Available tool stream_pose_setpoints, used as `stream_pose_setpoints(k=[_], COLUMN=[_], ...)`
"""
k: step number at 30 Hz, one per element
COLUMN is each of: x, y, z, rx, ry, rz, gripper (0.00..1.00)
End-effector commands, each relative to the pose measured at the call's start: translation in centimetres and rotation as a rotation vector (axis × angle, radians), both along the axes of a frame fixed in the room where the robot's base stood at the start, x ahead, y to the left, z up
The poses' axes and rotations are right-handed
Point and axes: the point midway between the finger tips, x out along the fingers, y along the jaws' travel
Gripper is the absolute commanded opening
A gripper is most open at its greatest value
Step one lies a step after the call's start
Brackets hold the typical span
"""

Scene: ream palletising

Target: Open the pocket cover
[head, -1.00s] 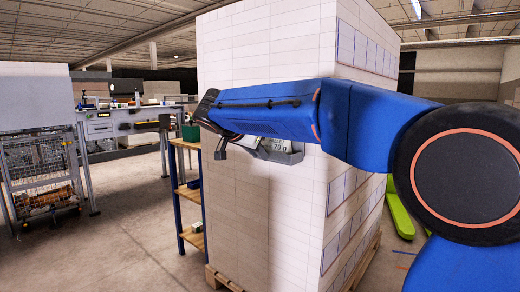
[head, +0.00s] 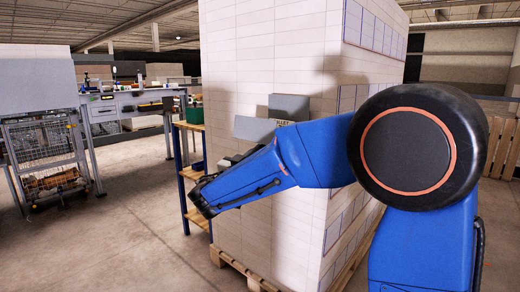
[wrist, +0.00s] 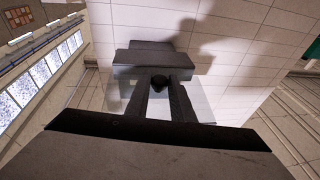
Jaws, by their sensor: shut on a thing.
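The pocket on the tall white stack has a grey back plate (head: 289,104) in the head view. A paler grey panel, apparently the pocket cover (head: 255,129), stands at its lower left, tilted out from the stack. Part of a printed label shows beside it; my arm hides the lower pocket. In the wrist view my gripper (wrist: 162,88) is shut around a dark round knob (wrist: 158,82). The see-through cover (wrist: 202,95) lies behind the fingers, below a dark grey plate (wrist: 150,57). In the head view the fingertips are mostly hidden behind my wrist.
The stack (head: 265,60) stands on a wooden pallet (head: 235,268). A blue-posted shelf (head: 194,175) with a green box (head: 195,113) stands just left of it. A workbench (head: 130,108) and a mesh cage (head: 42,160) are further left. Floor at front left is clear.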

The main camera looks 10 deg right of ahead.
Motion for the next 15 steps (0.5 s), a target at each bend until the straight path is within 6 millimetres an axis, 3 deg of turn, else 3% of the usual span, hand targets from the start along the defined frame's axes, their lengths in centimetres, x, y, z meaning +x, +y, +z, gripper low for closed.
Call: stream_pose_setpoints(k=[15], x=[0.23], y=[-0.28], z=[-0.84], rx=[-0.096], ry=[-0.069], rz=[0.000], gripper=[0.00])
